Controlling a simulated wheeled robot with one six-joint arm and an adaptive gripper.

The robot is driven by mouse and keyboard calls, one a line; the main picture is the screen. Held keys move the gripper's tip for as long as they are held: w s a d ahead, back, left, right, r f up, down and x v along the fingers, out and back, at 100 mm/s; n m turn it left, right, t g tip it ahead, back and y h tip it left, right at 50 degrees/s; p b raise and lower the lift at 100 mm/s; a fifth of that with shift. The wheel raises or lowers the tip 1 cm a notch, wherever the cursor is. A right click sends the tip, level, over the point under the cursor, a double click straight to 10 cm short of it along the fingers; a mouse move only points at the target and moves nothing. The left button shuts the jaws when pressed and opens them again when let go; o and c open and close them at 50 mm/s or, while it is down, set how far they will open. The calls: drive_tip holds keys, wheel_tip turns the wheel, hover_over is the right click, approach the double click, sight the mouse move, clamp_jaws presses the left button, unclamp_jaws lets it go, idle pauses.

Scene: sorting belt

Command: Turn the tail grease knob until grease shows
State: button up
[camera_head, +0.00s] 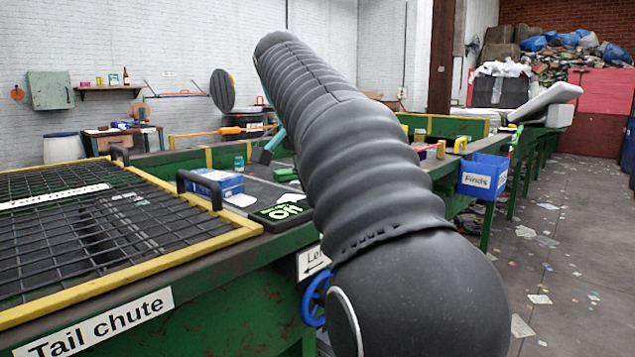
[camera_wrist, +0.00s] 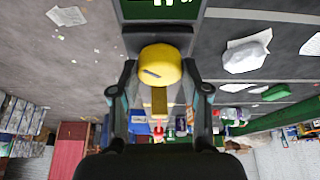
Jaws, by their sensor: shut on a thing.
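A round yellow knob (camera_wrist: 160,62) shows in the middle of the wrist view, with a short dark mark on it. My gripper (camera_wrist: 158,78) has one finger on each side of the knob and is shut on it. A dark block and a green panel (camera_wrist: 160,9) with white lettering lie just beyond the knob. I cannot make out the knob's base clearly.
The tail chute's mesh cover with a yellow frame (camera_head: 237,235) fills the left of the head view. A blue box (camera_head: 216,182) lies beside it on the belt. A blue Finds bin (camera_head: 482,178) hangs at right. The floor at right is open, with scattered paper.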

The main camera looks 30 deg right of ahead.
drive_tip(key=shift+f+m, duration=0.1)
drive_tip(key=shift+m, duration=0.2)
drive_tip(key=o, duration=1.1)
drive_tip(key=shift+o, duration=0.2)
drive_tip(key=w+v, duration=0.1)
drive_tip(key=v, duration=0.6)
drive_tip(key=shift+s+a+r, duration=0.2)
drive_tip(key=shift+s+r, duration=0.05)
drive_tip(key=shift+s, duration=0.15)
